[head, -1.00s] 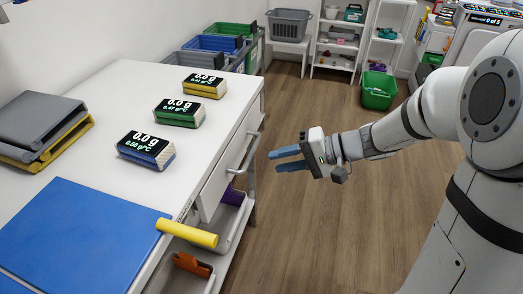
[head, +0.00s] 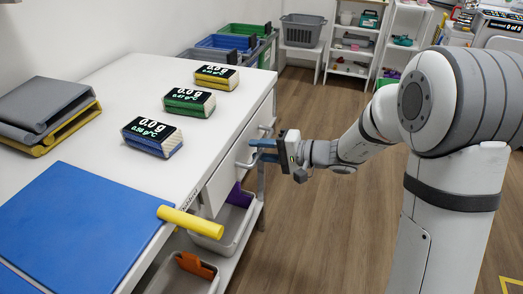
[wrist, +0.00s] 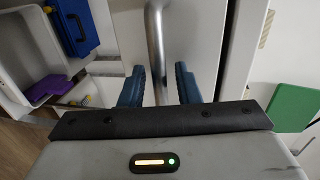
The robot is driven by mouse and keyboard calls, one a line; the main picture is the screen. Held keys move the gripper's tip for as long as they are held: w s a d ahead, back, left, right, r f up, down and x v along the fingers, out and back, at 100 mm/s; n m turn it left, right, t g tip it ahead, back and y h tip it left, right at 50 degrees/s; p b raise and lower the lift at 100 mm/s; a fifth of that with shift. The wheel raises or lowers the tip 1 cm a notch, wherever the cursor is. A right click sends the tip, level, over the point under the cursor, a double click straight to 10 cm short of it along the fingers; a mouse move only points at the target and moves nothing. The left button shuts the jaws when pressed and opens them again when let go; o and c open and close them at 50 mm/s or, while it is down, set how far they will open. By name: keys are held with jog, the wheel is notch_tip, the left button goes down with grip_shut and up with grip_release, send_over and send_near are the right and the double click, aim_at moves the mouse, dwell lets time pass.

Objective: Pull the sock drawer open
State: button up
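The white drawer front (head: 224,183) is under the tabletop on the table's right side, with a bar handle (head: 246,160). No readable sock label shows. In the wrist view, a silver handle bar (wrist: 154,45) runs between the blue fingers of my gripper (wrist: 158,85), with gaps on both sides. The gripper is open. The drawer front (wrist: 190,40) behind the bar looks closed. I cannot tell which handle this is.
A yellow cylinder (head: 190,222) sticks out past the table edge. Bins (head: 232,222) with purple and orange items are below. Blue, green and yellow display blocks (head: 153,138) and a blue mat (head: 75,225) lie on the table (head: 120,90). The floor (head: 310,225) is clear.

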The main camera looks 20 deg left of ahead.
jog(key=shift+c, duration=0.4)
grip_shut()
